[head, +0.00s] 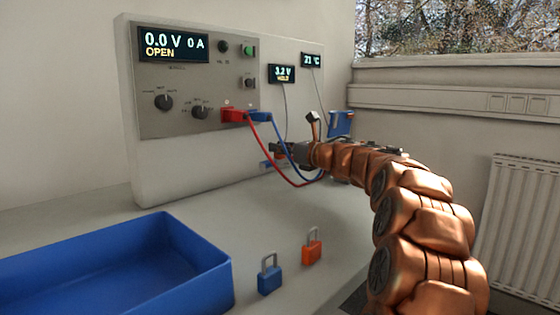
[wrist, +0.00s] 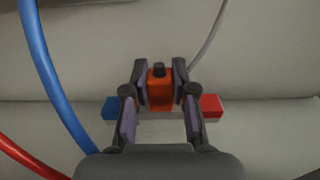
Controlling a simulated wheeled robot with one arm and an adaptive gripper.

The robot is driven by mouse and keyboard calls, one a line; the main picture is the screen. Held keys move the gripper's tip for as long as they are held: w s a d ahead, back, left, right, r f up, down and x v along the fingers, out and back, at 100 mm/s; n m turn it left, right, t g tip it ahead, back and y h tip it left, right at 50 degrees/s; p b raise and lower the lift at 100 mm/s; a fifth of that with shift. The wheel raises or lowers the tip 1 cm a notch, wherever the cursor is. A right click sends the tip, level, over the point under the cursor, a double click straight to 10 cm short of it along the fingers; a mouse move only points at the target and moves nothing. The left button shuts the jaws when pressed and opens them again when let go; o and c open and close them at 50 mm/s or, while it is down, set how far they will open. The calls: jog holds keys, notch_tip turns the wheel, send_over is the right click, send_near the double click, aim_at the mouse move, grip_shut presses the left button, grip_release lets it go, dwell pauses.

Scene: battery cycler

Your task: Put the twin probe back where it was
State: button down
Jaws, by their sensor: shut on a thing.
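My gripper (wrist: 160,92) is shut on the twin probe (wrist: 160,90), an orange block with a black knob on top. In the wrist view it sits between both finger pads, in front of a pale bar with a blue end block (wrist: 112,107) and a red end block (wrist: 209,106). I cannot tell whether the probe touches the bar. In the head view my gripper (head: 283,150) is near the cycler's lower right face, and the probe is mostly hidden there. A small display (head: 282,74) reads 3.2 V HOLD, and a grey lead runs down from it.
The cycler panel (head: 185,130) reads 0.0 V, 0 A, OPEN. Red lead (head: 262,150) and blue lead (head: 279,140) loop close to my gripper. A blue tray (head: 190,290), a blue padlock (head: 270,280) and an orange padlock (head: 312,248) are on the bench. A blue holder (head: 340,123) is behind my arm.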

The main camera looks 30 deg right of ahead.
aim_at(283, 159)
jog(key=shift+f+b, duration=0.6)
jog(key=shift+f, duration=1.15)
jog(key=shift+f, duration=0.1)
jog(key=c, duration=0.9)
grip_release()
jog(key=shift+c, duration=0.2)
jog(key=p+v, duration=0.1)
jog(key=v, duration=1.1)
jog(key=shift+a, duration=0.1)
